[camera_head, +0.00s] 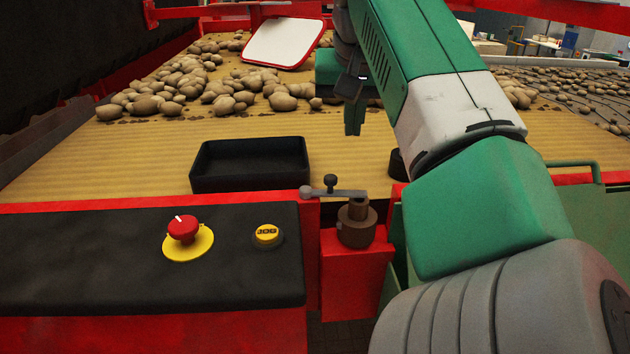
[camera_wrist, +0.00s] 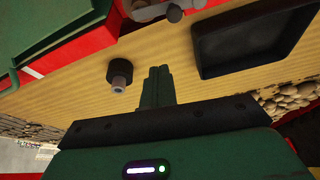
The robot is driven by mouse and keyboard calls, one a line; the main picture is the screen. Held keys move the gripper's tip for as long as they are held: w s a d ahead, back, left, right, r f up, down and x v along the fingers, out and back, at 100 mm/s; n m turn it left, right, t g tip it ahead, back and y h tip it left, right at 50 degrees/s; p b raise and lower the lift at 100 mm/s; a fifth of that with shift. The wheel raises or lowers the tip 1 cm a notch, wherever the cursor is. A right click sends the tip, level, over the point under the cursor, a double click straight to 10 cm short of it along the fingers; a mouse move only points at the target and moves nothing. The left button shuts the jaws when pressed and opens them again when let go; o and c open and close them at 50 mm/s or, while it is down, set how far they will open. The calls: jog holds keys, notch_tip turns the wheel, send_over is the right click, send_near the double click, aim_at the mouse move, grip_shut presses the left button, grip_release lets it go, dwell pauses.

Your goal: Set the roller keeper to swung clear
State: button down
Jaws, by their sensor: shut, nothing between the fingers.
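The roller keeper looks to be the grey lever (camera_head: 340,193) on a brown round pivot (camera_head: 356,226), fixed to a red bracket at the belt's near edge. The lever points left from the pivot, with a ball at its left end and a dark knob standing up on it. Part of it shows at the top of the wrist view (camera_wrist: 150,12). My gripper (camera_head: 353,130) is over the belt, beyond the lever and apart from it. Its green fingers (camera_wrist: 158,72) are together and empty in the wrist view.
A black tray (camera_head: 250,185) lies on the belt left of the lever. A dark stub (camera_wrist: 120,75) stands near my fingers. A red stop button (camera_head: 182,228) and yellow button (camera_head: 267,234) sit on the near panel. Potatoes (camera_head: 190,85) and a white board (camera_head: 284,42) are farther back.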

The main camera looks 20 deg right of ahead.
jog(key=x, duration=1)
jog(key=shift+d+f, duration=0.1)
jog(key=shift+d, duration=0.1)
jog(key=shift+s+a+b, duration=0.25)
jog(key=shift+s+b, duration=0.35)
jog(key=shift+s+a+b, duration=0.2)
jog(key=shift+s+b, duration=0.4)
jog(key=shift+s+a, duration=0.3)
jog(key=shift+s, duration=0.45)
jog(key=shift+r, duration=0.25)
